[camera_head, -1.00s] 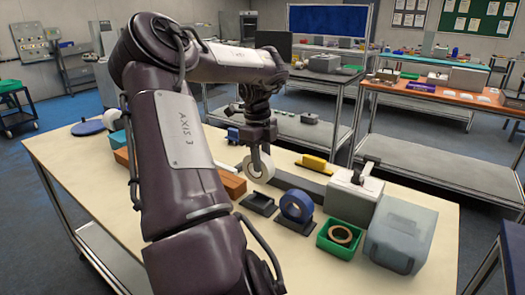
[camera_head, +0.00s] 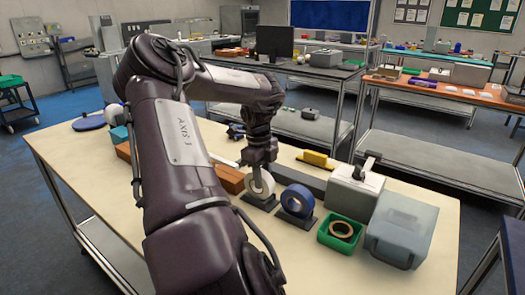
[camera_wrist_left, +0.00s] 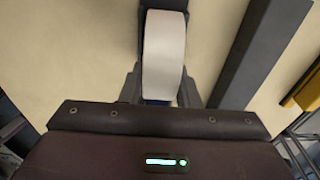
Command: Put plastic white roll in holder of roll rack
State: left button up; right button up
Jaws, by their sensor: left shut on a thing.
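The white roll (camera_head: 262,188) stands upright at the dark roll holder (camera_head: 246,199). My left gripper (camera_head: 262,166) is above it and shut on its upper part. My right gripper is not in view.
A blue roll (camera_head: 297,200) stands in the neighbouring holder on the right. A green bin (camera_head: 340,244) with a tan roll, a grey box (camera_head: 400,230) and a label printer (camera_head: 354,193) are farther right. An orange-brown block (camera_head: 230,179) lies close on the left.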

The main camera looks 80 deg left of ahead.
pick_arm(q)
jog(key=o, duration=1.1)
jog(key=r, duration=0.7)
jog(key=shift+s+a+r, duration=0.2)
jog(key=shift+a+r, duration=0.1)
jog(key=shift+r, duration=0.1)
